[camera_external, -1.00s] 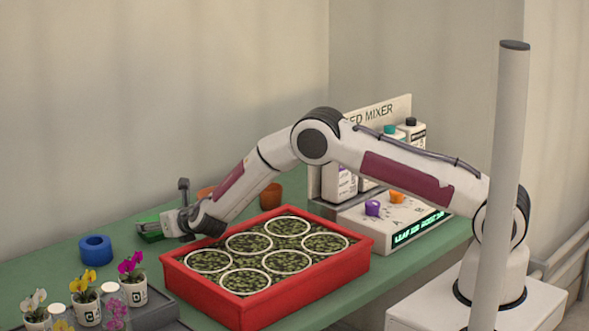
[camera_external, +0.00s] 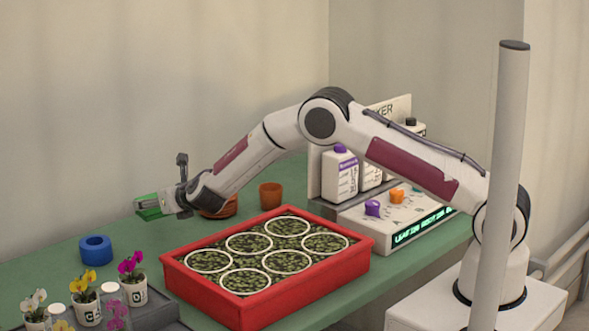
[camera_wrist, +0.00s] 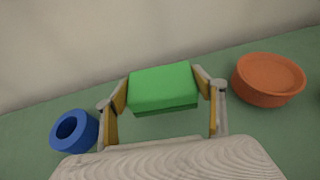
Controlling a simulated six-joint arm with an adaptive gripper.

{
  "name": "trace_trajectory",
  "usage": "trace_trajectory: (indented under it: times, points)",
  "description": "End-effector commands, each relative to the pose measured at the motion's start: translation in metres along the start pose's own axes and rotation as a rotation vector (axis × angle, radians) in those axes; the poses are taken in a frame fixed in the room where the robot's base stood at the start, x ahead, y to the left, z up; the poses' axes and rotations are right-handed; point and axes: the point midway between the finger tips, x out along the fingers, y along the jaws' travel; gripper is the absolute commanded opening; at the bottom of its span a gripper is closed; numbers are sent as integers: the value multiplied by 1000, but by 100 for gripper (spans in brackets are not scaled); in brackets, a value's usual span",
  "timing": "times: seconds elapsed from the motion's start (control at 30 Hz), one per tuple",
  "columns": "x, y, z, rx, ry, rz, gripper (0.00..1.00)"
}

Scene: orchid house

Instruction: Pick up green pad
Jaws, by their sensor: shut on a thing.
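The green pad (camera_wrist: 163,88) is a bright green block with a darker green front side. In the wrist view it sits between the two fingers of my gripper (camera_wrist: 164,90), touching or nearly touching both. My gripper is shut on it. In the external view the pad (camera_external: 148,213) shows at the left end of my gripper (camera_external: 160,207), which is above the far part of the green bench. Part of the pad is hidden by the fingers there.
A blue ring (camera_external: 95,249) lies on the bench, left of the gripper in the wrist view. Terracotta saucers (camera_wrist: 269,79) lie to its right, near a terracotta pot (camera_external: 270,195). A red tray (camera_external: 215,304) of moss with white rings stands in front. Potted orchids (camera_external: 133,290) are at lower left.

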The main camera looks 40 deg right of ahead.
Motion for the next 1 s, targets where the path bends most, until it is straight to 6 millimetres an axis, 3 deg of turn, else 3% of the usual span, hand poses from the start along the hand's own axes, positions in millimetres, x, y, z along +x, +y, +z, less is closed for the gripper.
trace_trajectory:
  times: [0.23, 0.5, 0.7, 1.0]
  points:
    - [-20, 0, 50, 4, -3, 1, 48]
    - [-38, 0, 91, 2, -2, 1, 48]
    - [-44, 0, 106, 2, -2, 0, 48]
    - [-46, 0, 110, 1, 0, 0, 48]
